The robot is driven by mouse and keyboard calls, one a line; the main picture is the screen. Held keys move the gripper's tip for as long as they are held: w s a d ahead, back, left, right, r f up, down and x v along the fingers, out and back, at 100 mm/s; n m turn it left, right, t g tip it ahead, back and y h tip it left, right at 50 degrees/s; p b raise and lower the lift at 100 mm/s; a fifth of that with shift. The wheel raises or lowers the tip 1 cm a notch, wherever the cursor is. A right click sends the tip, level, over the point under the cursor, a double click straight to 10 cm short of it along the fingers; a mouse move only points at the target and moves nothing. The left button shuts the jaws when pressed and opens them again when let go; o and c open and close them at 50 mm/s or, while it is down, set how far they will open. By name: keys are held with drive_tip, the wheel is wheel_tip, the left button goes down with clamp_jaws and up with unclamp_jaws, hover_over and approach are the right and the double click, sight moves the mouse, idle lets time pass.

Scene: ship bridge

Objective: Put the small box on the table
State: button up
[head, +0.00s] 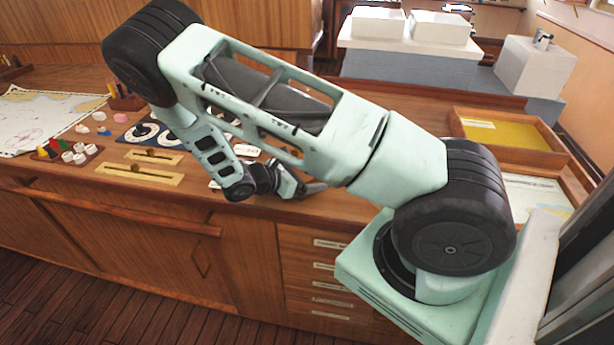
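The table is a long brown wooden chart counter (338,207) with drawers and cupboards in its front. My gripper (312,188) is low over the counter near its front edge, partly hidden behind my own arm. I cannot tell whether its fingers are open or shut, or whether they hold anything. No small box can be clearly made out. Small white pieces (247,150) lie on the counter left of the gripper, too small and covered to identify. My arm hides much of the middle of the counter.
On the left are a sea chart (40,118), a small tray with coloured pieces (68,153), brass rulers (140,172) and a dark panel with white dials (150,132). A wooden tray with a yellow base (515,135) is at right. White units stand behind. The counter's front strip is mostly clear.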

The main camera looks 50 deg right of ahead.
drive_tip(key=b+v, duration=0.4)
drive_tip(key=v, duration=0.7)
drive_tip(key=shift+a+r, duration=0.2)
drive_tip(key=shift+a, duration=0.05)
drive_tip(key=s+a+r+m+t+y, duration=0.1)
drive_tip(key=s+a+r+m+y, duration=0.1)
drive_tip(key=s+a+r+y, duration=0.2)
drive_tip(key=s+a+r+m+t+y, duration=0.1)
drive_tip(key=s+a+r+y, duration=0.3)
drive_tip(key=s+a, duration=0.6)
drive_tip(key=s+a+r+m+t+y, duration=0.1)
drive_tip(key=s+a+r+m+y, duration=0.3)
drive_tip(key=s+a, duration=0.3)
drive_tip(key=a+y, duration=0.1)
drive_tip(key=a, duration=0.1)
drive_tip(key=shift+s+a+r+t+y, duration=0.25)
drive_tip(key=shift+s+r+t+y, duration=0.05)
drive_tip(key=shift+s+r+y, duration=0.1)
drive_tip(key=shift+f, duration=0.1)
drive_tip(key=shift+f+b, duration=0.75)
drive_tip(key=shift+b, duration=0.1)
drive_tip(key=shift+r, duration=0.2)
drive_tip(key=shift+c, duration=0.2)
